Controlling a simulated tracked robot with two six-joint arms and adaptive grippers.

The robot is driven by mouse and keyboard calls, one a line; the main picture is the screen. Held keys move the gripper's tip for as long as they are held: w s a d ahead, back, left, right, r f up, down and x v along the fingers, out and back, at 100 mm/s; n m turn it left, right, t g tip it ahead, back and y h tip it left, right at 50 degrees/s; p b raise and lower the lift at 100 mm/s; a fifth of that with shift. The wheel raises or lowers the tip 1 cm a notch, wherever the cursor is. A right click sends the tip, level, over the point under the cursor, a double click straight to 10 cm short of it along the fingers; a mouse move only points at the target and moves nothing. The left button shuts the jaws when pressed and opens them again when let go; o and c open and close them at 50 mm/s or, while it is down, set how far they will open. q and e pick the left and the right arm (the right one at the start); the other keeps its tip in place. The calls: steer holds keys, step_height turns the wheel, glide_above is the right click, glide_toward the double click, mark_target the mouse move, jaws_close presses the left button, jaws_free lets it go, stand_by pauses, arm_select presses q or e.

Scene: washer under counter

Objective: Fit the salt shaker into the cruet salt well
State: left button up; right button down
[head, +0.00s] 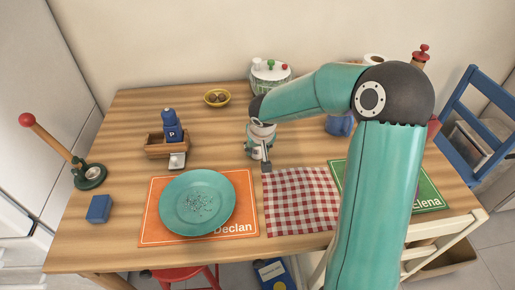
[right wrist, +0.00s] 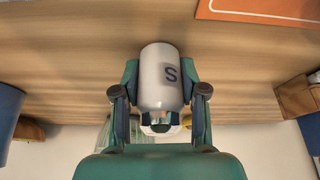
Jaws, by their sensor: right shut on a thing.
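The salt shaker (right wrist: 160,78) is white with a dark S. In the right wrist view my right gripper (right wrist: 160,100) is shut around its sides, one finger on each side. In the head view the right gripper (head: 262,148) is over the middle of the table, right of the cruet and apart from it. The cruet (head: 155,151) is a wooden holder at the left back; a blue pepper shaker (head: 171,128) marked P stands in it. The cruet also shows at the right edge of the right wrist view (right wrist: 296,98). The salt well's inside cannot be made out. My left gripper is out of view.
A small pale item (head: 177,161) lies at the cruet's front. A teal plate (head: 180,222) sits on an orange mat (head: 246,190). Bare wood lies between cruet and gripper.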

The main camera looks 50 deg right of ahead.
steer(key=shift+f, duration=0.1)
steer(key=c, duration=0.6)
jaws_free()
steer(key=shift+c, duration=0.2)
